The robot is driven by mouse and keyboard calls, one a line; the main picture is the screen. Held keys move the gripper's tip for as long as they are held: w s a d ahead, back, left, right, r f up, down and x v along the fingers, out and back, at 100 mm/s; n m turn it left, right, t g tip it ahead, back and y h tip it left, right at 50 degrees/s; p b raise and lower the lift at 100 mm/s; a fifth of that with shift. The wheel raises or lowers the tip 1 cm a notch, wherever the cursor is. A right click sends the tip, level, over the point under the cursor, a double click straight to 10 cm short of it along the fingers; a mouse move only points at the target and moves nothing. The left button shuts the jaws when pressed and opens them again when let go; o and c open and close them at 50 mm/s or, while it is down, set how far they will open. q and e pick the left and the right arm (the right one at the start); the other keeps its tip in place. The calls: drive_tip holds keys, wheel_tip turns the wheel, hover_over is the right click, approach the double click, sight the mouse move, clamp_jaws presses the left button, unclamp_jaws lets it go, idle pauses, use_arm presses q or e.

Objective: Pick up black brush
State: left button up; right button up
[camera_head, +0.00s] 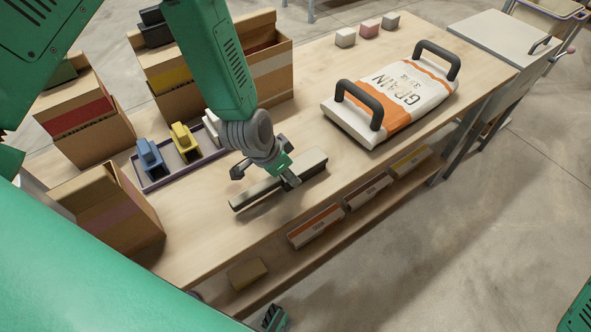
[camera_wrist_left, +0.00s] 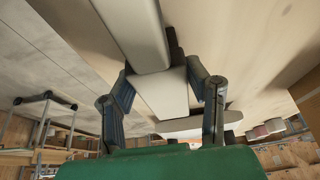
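A long bar-shaped object with a dark side and a grey-beige top (camera_head: 310,165) lies on the wooden table; it seems to be the black brush. My left gripper (camera_head: 266,174) is low over its middle, with fingers spread to either side. In the left wrist view, a pale block (camera_wrist_left: 160,92) and a long pale bar lie between and beyond the fingers of my left gripper (camera_wrist_left: 162,80). The fingers look open around the block; whether either touches it is hard to tell.
A tray (camera_head: 165,180) with a blue item (camera_head: 150,156) and a yellow item (camera_head: 184,140) lies left of the gripper. Cardboard boxes (camera_head: 110,215) stand along the left. A grain bag (camera_head: 395,95) with black handles lies right. Table between bar and bag is clear.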

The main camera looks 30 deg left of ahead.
use_arm(q)
drive_tip(key=shift+a+f, duration=0.1)
drive_tip(key=shift+a, duration=0.15)
drive_tip(key=shift+c, duration=0.7)
drive_tip(key=shift+s+a, duration=0.1)
drive_tip(key=shift+a, duration=0.5)
drive_tip(key=r, duration=0.6)
drive_tip(key=d+r, duration=0.1)
drive_tip(key=r, duration=0.2)
drive_tip(key=shift+r, duration=0.25)
drive_tip(key=shift+a+r, duration=0.2)
drive_tip(key=shift+a, duration=0.1)
